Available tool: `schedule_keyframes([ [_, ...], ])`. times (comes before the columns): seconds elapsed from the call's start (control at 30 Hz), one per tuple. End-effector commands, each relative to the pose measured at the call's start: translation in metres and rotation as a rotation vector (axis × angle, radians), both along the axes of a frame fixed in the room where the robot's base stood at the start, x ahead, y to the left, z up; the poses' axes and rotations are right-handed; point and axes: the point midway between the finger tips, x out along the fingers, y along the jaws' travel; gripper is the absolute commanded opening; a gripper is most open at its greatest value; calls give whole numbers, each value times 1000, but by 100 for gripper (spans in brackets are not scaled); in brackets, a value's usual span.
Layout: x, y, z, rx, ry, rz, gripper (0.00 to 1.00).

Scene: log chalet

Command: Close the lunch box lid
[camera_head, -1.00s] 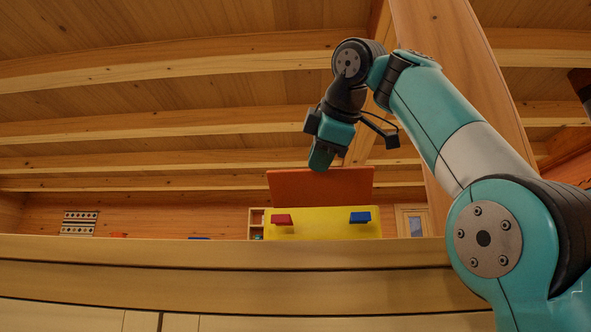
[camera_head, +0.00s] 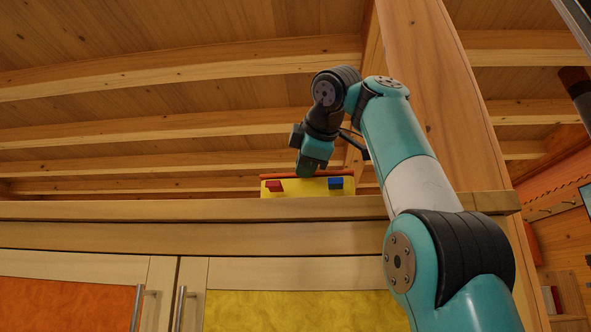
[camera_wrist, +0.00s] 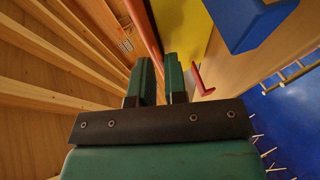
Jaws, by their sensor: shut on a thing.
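The yellow lunch box (camera_head: 308,188) stands on the wooden top, its red latch (camera_head: 274,186) at left and blue latch (camera_head: 336,183) at right. Its orange-red lid (camera_head: 281,177) shows edge-on as a thin, nearly level strip along the box top. I cannot tell whether a gap is left under it.
The wooden top's front edge (camera_head: 130,210) hides the surface behind it. Cabinet doors with orange and yellow panels (camera_head: 300,308) are below. A thick wooden post (camera_head: 430,70) rises close behind my arm. Ceiling beams (camera_head: 150,128) run above.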

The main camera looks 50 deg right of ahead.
Motion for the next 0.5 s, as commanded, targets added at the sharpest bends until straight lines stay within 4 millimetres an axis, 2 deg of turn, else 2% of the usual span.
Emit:
schedule_keyframes([
  [0.03, -1, -2, -8, 0, -1, -5, 0],
  [0.5, 0, -6, -21, 7, 11, -13, 0],
])
